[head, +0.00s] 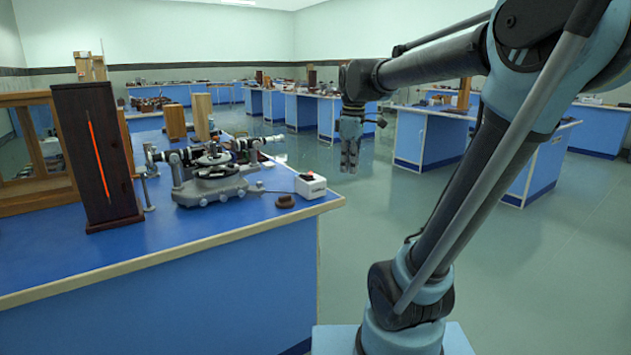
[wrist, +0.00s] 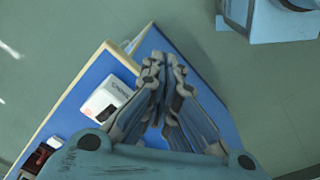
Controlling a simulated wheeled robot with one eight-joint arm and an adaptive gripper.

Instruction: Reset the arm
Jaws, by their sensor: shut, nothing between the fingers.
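My arm rises from its base at the lower right of the head view and reaches back to the left. My gripper (head: 349,158) hangs pointing down from its end, to the right of the near blue bench in the picture. The wrist view shows my gripper (wrist: 163,85) from above, its fingers shut together with nothing between them. Nothing is seen touching the fingers.
The near bench (head: 180,275) holds a spectrometer (head: 212,180), a white box with a red top (head: 310,186), a dark knob (head: 284,201) and a dark lamp housing with an orange slit (head: 97,155). Other benches (head: 430,138) stand behind. Open floor (head: 380,215) lies right of the near bench.

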